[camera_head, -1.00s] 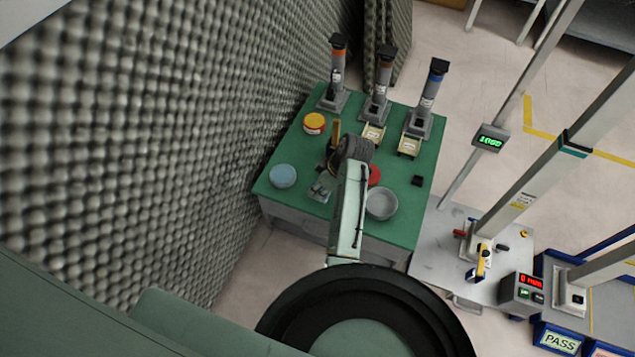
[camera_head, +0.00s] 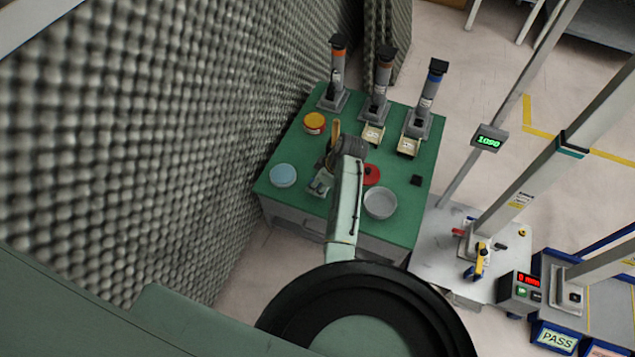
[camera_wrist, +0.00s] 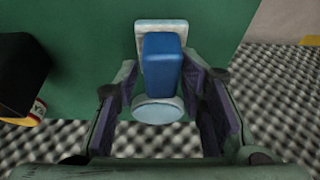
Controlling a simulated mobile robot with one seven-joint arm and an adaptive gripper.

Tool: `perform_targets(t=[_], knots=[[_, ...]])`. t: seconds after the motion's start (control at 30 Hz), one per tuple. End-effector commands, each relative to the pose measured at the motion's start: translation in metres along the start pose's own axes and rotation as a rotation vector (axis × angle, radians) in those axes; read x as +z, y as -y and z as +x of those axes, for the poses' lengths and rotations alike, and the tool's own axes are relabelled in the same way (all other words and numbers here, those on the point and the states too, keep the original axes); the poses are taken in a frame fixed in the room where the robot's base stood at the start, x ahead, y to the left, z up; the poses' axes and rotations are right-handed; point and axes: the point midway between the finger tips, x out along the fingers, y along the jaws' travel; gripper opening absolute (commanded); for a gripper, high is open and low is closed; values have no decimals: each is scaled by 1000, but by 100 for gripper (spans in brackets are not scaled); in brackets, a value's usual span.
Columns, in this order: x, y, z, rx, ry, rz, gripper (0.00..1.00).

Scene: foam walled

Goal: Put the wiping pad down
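The wiping pad, a blue block on a white base (camera_wrist: 163,65), shows at the middle of the wrist view, over the green tabletop. My gripper (camera_wrist: 162,75) has its two fingers apart on either side of the blue block. A strip of green shows between the left finger and the block; the right finger is very close to it, and I cannot tell if it touches. In the head view my gripper (camera_head: 320,184) is low over the green table (camera_head: 300,203), right of a pale blue round dish (camera_head: 283,175); the pad is hidden there.
The foam wall (camera_head: 150,150) rises close along the table's left side. A grey bowl (camera_head: 380,203), a red disc (camera_head: 372,174) and a yellow tub (camera_head: 314,123) stand around my arm. Several upright stands line the back. Bare green lies at the front left.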

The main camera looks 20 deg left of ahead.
Motion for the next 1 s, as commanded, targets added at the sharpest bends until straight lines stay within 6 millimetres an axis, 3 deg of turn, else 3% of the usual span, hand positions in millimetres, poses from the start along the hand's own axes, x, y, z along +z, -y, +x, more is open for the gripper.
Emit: perform_targets(t=[0.13, 0.57, 1.0], knots=[[1, 2, 1, -5, 2, 1, 50], [3, 1, 6, -3, 1, 0, 50], [-7, 0, -85, 1, 0, 0, 50]])
